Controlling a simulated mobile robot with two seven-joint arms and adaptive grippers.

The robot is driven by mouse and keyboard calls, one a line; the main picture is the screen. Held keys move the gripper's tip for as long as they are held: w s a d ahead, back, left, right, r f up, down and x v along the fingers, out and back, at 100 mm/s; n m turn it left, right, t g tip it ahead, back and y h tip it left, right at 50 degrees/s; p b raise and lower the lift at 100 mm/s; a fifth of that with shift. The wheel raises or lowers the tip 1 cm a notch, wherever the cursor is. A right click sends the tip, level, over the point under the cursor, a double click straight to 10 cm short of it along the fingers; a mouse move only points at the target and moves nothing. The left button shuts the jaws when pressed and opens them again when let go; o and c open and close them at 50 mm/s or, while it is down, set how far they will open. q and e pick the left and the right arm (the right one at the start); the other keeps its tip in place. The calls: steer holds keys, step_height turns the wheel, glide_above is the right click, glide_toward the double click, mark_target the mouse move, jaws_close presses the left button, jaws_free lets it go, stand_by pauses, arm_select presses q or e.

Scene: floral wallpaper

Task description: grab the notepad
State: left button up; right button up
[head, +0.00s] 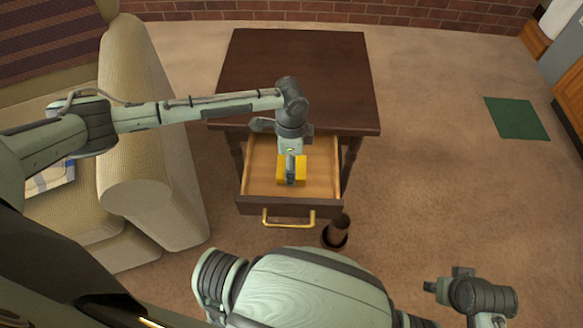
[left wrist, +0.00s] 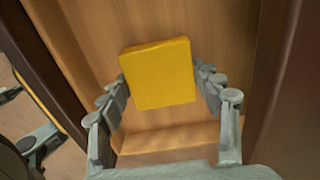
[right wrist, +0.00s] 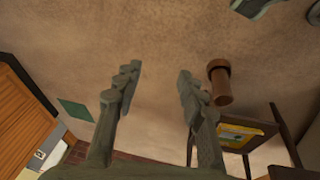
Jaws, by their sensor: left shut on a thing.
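The yellow notepad (head: 300,169) is a small square block inside the open drawer (head: 275,208) of the dark wooden table. It also shows in the left wrist view (left wrist: 160,75), over the drawer's wooden floor. My left gripper (head: 291,180) reaches down into the drawer and is shut on the notepad, with one finger at each side of it. Whether the notepad touches the drawer floor is hard to tell. My right gripper (right wrist: 158,74) is open and empty, with its fingers apart over the carpet, away from the drawer.
The table top (head: 300,75) is bare. A brown pot (head: 337,232) stands on the floor by the drawer's front right corner, near the gold handle (head: 288,224). A beige sofa (head: 150,150) is at left. A green mat (head: 516,118) lies at right, with open carpet around it.

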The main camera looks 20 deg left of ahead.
arm_select(q)
steer(key=shift+c, duration=1)
steer(key=shift+r, duration=0.1)
